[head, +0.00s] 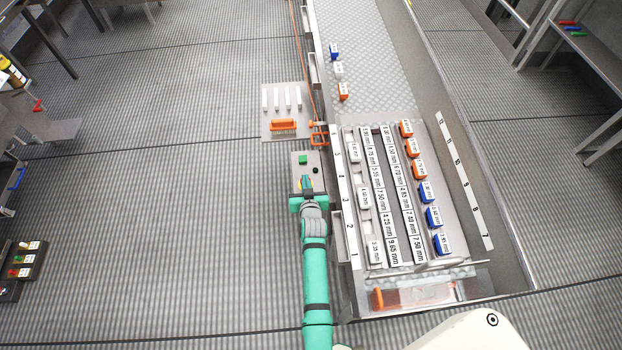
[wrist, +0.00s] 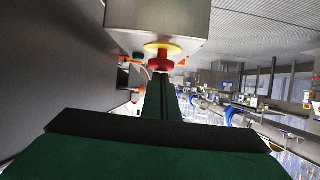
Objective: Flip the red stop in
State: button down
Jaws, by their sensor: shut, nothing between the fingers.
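The red stop (wrist: 163,66) is a round red mushroom button on a yellow collar (wrist: 162,48), on the face of a grey box (wrist: 158,18) at the top of the wrist view. In the head view the control box (head: 298,158) stands beside the rail, with a green button (head: 303,160) and a black knob (head: 316,170); the stop is hidden there by my arm. My gripper (wrist: 160,82) is shut and empty. Its fingertips lie just below the red stop in the wrist view; whether they touch it I cannot tell. It also shows over the box's near end (head: 307,183).
An orange lever (head: 319,139) and a panel (head: 270,103) with an orange-handled brush (head: 284,125) are beyond the box. To the right is a long tray with labelled strips and orange and blue blocks (head: 427,192). The floor to the left (head: 180,200) is clear.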

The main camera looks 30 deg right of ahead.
jog(key=shift+s+f, duration=0.15)
jog(key=shift+f, duration=0.15)
jog(key=shift+r, duration=0.25)
jog(key=r, duration=0.2)
jog(key=w+r, duration=0.1)
jog(key=r, duration=0.1)
jog(key=shift+d+r, duration=0.1)
jog(key=shift+d, duration=0.1)
jog(key=v, duration=1)
jog(key=shift+s, duration=0.1)
